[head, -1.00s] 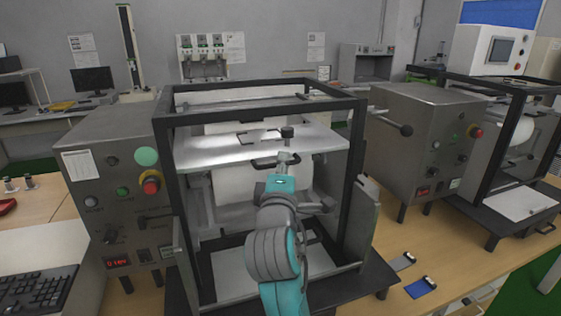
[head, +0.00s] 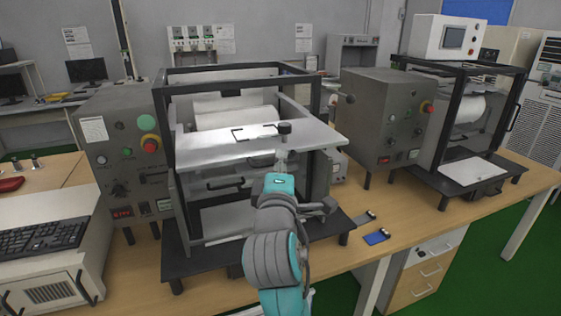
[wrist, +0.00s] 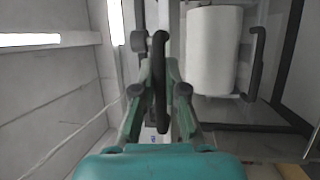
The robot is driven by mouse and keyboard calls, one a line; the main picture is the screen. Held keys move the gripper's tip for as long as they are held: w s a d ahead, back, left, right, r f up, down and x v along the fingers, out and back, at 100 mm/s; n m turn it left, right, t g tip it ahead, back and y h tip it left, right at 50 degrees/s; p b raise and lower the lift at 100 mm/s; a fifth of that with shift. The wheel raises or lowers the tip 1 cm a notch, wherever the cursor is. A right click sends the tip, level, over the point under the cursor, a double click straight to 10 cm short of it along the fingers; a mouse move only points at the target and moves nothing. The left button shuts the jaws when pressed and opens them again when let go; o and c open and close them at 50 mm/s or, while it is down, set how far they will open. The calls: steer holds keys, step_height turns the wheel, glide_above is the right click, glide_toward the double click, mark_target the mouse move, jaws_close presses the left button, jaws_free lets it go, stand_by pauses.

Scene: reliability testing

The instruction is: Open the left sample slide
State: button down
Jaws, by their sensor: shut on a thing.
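The left sample slide (head: 235,146) is a flat pale metal plate in the left machine. In the head view it stands out past the front of the machine's dark frame. My gripper (head: 284,164) is at the slide's front edge. In the wrist view my gripper (wrist: 160,98) is shut on a dark bar handle (wrist: 160,65), with a finger on each side of it. In the head view my wrist and gripper hide this handle.
The left machine's dark frame (head: 164,130) surrounds the slide. Another dark handle (head: 225,184) sits below the plate. A grey control box (head: 118,150) stands at left, and a second similar machine (head: 460,110) at right. The bench front right has small blue and grey items (head: 376,238).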

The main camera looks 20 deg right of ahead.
stand_by(0.3)
steer(key=c, duration=1.2)
jaws_free()
steer(key=v, duration=1.2)
steer(key=shift+f, duration=0.1)
